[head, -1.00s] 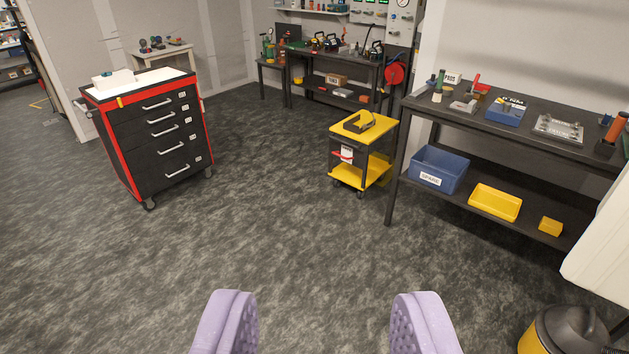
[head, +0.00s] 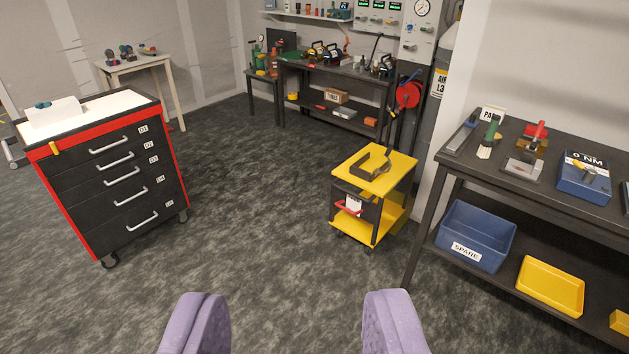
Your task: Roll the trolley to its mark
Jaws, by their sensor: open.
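Two wheeled things are in view, and I cannot tell which one the task calls the trolley. A small yellow cart (head: 398,166) with two shelves stands right of centre, with a dark object (head: 374,166) on top and a red-handled item with a white label (head: 352,205) on its side. A black and red drawer cabinet (head: 120,182) on castors stands at the left, with a white top. My gripper (head: 295,325) is open and empty at the bottom of the view, over the floor, short of both. I see no floor mark.
A dark workbench (head: 452,187) stands close on the right, with a blue SPARE bin (head: 475,232) and yellow tray (head: 550,285) on its lower shelf. Another bench (head: 335,85) stands at the back, with a red hose reel (head: 408,95) beside it. The carpet between is clear.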

